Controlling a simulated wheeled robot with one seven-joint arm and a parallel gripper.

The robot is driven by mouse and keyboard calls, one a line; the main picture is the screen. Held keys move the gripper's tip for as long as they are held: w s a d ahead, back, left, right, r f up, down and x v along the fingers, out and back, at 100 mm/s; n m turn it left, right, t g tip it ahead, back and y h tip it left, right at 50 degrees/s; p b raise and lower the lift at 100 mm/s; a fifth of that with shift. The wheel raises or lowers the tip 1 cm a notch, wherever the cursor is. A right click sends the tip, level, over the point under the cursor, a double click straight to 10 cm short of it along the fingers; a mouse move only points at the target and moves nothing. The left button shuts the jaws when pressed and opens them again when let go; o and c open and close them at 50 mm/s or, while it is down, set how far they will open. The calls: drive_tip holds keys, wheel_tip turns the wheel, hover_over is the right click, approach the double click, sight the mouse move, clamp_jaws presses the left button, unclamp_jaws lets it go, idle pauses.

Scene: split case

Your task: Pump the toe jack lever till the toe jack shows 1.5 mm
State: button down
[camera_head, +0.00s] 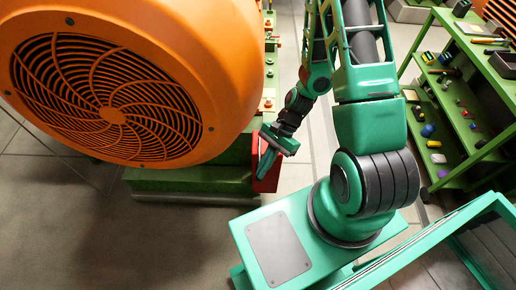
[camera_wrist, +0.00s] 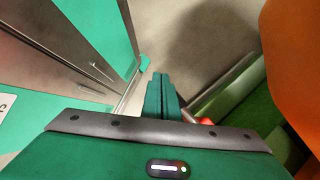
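A red part (camera_head: 267,178), which may be the toe jack, stands at the right end of the green base under the orange machine. A small piece of red (camera_wrist: 206,121) also shows in the wrist view, just right of my fingers. I cannot make out a separate lever or any reading in mm. My gripper (camera_head: 268,160) is beside the red part, and its green fingers overlap it in the head view; I cannot tell whether they touch. In the wrist view my gripper (camera_wrist: 163,97) has its two fingers together, with nothing visible between them.
The large round orange machine (camera_head: 215,60) with a black fan grille fills the left, close to my gripper. Its green base (camera_head: 190,181) rests on the tiled floor. A green shelf rack (camera_head: 450,100) with small items stands at right. Floor at lower left is clear.

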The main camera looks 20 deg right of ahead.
drive_tip(key=shift+r, duration=0.15)
wheel_tip(320, 180, up, 8)
drive_tip(key=shift+w+f, duration=0.25)
idle(0.8)
drive_tip(key=shift+d, duration=0.15)
wheel_tip(320, 180, up, 7)
drive_tip(key=shift+w, duration=0.2)
idle(0.8)
drive_tip(key=shift+d, duration=0.15)
